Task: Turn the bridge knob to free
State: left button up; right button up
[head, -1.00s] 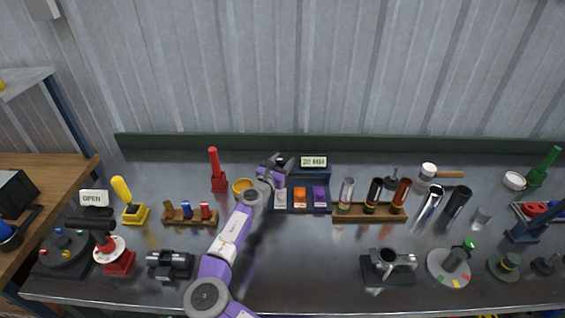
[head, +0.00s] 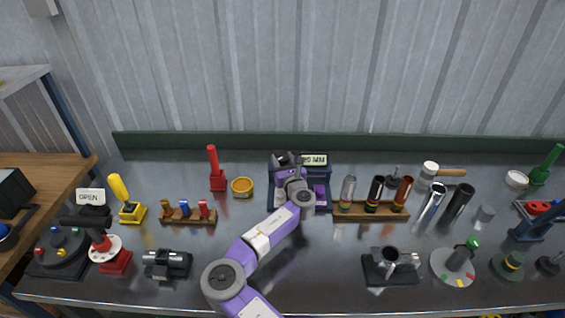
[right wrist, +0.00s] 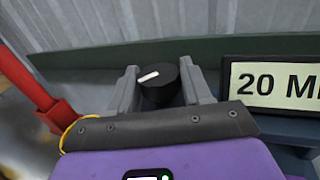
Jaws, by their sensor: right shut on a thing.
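A round black knob (right wrist: 159,88) with a white pointer line shows in the right wrist view. The line lies nearly sideways, slightly tilted. My right gripper (right wrist: 158,90) is shut on the knob, with one grey finger on either side of it. In the head view my right gripper (head: 287,160) is at the back middle of the bench, over the dark blue unit (head: 329,185) with the "20 MIN" sign (head: 314,160). It hides the knob there. The sign (right wrist: 275,84) stands right of the knob in the wrist view. My left gripper is out of view.
A red lever (head: 214,168) and a yellow ring (head: 242,187) stand left of my gripper. A wooden rack of tubes (head: 370,212) is to the right. A green rail (head: 420,145) runs along the back.

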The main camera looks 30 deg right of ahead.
jog(key=shift+n+y, duration=0.6)
jog(key=shift+y, duration=0.3)
jog(key=shift+n+t+y, duration=0.3)
jog(key=shift+y, duration=0.1)
jog(key=o, duration=1)
jog(key=shift+c, duration=0.2)
